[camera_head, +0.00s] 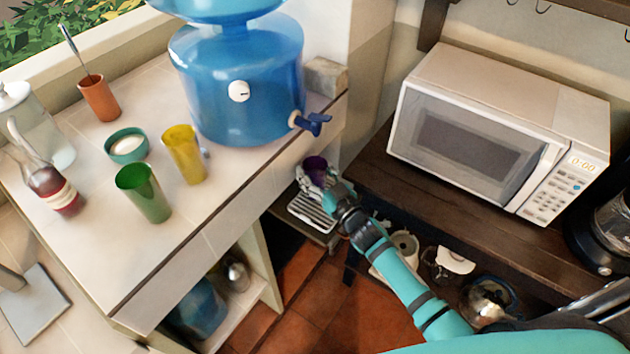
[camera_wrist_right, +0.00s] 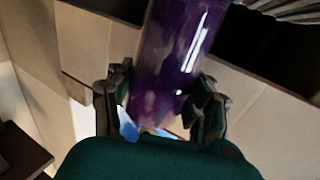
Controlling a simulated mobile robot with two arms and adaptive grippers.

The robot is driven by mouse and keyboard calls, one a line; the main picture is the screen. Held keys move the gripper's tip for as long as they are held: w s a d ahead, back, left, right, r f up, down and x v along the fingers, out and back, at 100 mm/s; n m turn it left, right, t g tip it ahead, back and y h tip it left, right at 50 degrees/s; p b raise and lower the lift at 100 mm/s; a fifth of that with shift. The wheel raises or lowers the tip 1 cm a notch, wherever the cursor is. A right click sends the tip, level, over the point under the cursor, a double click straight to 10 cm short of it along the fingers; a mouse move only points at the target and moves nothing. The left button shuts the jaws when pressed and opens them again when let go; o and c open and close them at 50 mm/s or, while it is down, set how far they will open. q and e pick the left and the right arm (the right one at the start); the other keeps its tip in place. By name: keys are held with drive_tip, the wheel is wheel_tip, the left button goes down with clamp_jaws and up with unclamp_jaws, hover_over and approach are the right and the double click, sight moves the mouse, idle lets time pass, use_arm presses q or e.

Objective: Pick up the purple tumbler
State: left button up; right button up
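The purple tumbler (camera_head: 316,166) is in the gap between the tiled counter and the dark wooden counter, above a small grey slatted rack (camera_head: 310,214). My right gripper (camera_head: 326,181) is at the tumbler and partly hides it. In the right wrist view the purple tumbler (camera_wrist_right: 168,60) stands between the two fingers of my right gripper (camera_wrist_right: 160,100), one on each side, and they look closed on it. Whether the tumbler touches the rack is hidden. My left gripper is not in view.
A blue water dispenser (camera_head: 240,85) with a tap stands on the tiled counter (camera_head: 215,205). Green (camera_head: 143,192) and yellow (camera_head: 184,154) tumblers stand near its edge. A microwave (camera_head: 500,130) sits on the dark counter at right. Cups and a bowl are on a shelf below my arm.

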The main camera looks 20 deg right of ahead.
drive_tip(key=c, duration=0.7)
drive_tip(key=shift+c, duration=0.4)
drive_tip(key=shift+r, duration=0.1)
